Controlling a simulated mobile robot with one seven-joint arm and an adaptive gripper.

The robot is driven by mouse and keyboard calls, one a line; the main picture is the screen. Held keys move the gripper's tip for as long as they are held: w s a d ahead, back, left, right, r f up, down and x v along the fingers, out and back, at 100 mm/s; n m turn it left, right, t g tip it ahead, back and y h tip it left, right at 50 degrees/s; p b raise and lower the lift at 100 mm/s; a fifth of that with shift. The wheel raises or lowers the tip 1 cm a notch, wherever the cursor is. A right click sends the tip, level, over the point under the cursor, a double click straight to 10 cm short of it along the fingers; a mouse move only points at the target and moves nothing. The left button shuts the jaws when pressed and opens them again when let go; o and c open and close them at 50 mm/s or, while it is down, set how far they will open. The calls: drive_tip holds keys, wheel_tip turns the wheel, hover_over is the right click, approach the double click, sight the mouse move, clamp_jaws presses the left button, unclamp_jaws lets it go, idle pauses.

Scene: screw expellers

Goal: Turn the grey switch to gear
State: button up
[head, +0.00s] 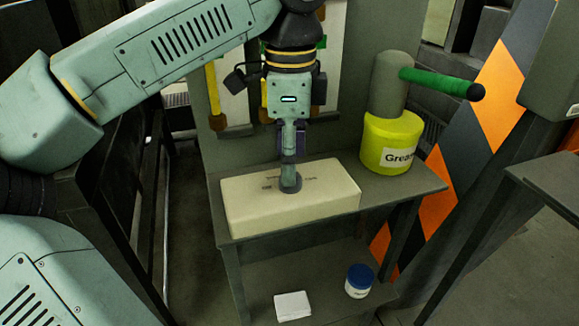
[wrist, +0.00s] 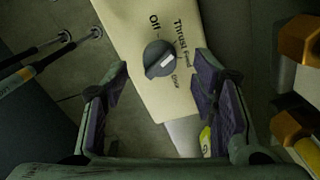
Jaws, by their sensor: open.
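The grey switch (wrist: 160,60) is a round knob with a light pointer mark, set on a cream box (head: 330,200). In the wrist view its labels read "Off", "Thrust Feed" and a third word, probably "Gear". In the head view the knob (head: 290,181) is at the middle of the box top, partly behind my gripper. My gripper (wrist: 163,85) is open above the box, with its two purple-padded fingers on either side of the knob's line and apart from it.
A yellow grease container (head: 388,145) with a grey pump and green handle stands right of the box on the table (head: 420,178). A white block (head: 292,306) and a blue-lidded jar (head: 359,281) are on the lower shelf. Tools hang on the panel behind.

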drive_tip(key=shift+f, duration=1.5)
drive_tip(key=shift+c, duration=0.3)
drive_tip(key=c, duration=1.1)
